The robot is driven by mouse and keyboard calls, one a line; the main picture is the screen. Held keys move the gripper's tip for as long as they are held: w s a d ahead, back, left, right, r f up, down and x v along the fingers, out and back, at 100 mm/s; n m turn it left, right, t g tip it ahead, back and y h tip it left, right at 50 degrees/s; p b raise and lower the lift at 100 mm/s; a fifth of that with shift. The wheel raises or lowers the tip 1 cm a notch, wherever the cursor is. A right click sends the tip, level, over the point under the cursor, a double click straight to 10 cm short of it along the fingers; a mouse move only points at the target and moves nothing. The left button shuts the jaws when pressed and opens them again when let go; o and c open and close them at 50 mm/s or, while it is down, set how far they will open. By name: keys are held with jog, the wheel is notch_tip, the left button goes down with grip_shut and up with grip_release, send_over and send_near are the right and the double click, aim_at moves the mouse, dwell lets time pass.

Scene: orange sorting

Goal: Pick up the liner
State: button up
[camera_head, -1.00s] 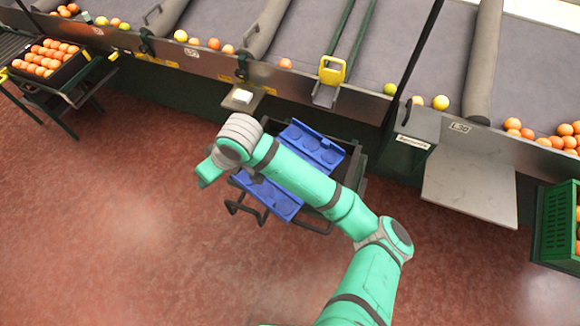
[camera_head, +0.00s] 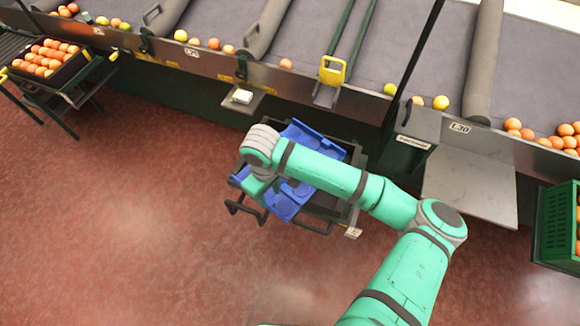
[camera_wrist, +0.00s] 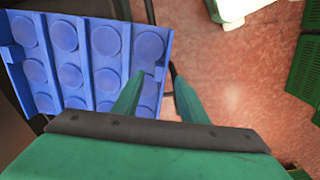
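The liner is a blue tray with rows of round recesses (camera_head: 290,205). In the head view it lies tilted over a dark crate on a stand, partly covered by my arm. In the wrist view the liner (camera_wrist: 85,55) fills the upper left. My gripper (camera_wrist: 158,75) is open at the liner's right edge. The left finger overlaps the recessed face and the right finger is outside the edge, over the floor. I cannot tell whether either finger touches it. In the head view my arm hides the fingers.
The dark crate (camera_head: 357,158) stands against the grey conveyor (camera_head: 400,50), which carries scattered oranges. A grey side table (camera_head: 470,190) and a green crate (camera_head: 555,225) are on the right. A crate of oranges stands far left. Red floor (camera_head: 130,220) is clear in front.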

aim_at(269, 202)
jog(key=shift+a+f, duration=0.15)
jog(key=shift+f, duration=2.35)
grip_shut()
